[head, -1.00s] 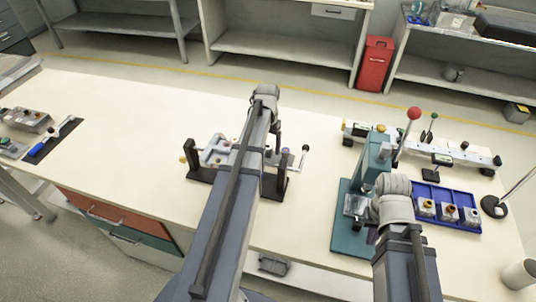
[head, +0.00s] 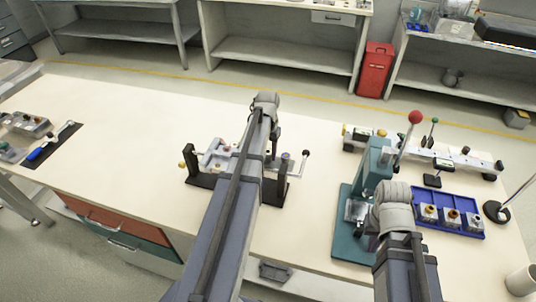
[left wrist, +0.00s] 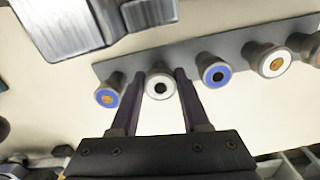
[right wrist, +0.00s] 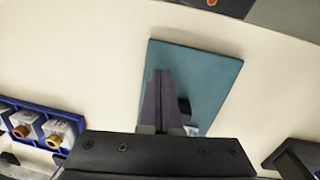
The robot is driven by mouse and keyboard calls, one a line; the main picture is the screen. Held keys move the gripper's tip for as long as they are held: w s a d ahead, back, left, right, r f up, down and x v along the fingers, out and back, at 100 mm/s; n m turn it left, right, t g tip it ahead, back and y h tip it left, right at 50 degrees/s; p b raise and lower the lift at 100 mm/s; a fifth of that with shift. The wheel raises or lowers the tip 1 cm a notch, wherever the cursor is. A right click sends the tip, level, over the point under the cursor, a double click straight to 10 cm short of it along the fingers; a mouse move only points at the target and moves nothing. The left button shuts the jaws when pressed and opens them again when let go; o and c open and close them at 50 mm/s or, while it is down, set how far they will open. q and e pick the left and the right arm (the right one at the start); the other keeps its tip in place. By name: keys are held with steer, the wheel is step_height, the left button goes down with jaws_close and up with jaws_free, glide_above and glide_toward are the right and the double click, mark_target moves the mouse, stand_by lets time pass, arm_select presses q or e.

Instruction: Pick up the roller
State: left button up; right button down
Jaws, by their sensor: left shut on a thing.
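In the left wrist view, a row of short round rollers stands along a grey rail (left wrist: 235,60). My left gripper (left wrist: 160,82) has one finger on each side of a roller with a white ring face and dark centre (left wrist: 159,93), and is shut on it. Beside it are a blue-ringed roller with an orange centre (left wrist: 107,97) and a blue-ringed one with a dark centre (left wrist: 216,75). In the head view, my left arm hides much of the black-ended fixture (head: 200,180). My right gripper (right wrist: 162,75) is shut and empty above a teal base plate (right wrist: 215,75).
A teal press (head: 377,160) with a red-knobbed lever stands by my right arm. A blue tray (head: 465,233) with several metal blocks is right of it. A white rail assembly (head: 460,155) lies behind. The table's left middle (head: 110,130) is clear.

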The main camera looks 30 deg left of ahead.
arm_select(q)
jaws_close()
steer(key=shift+r, duration=0.1)
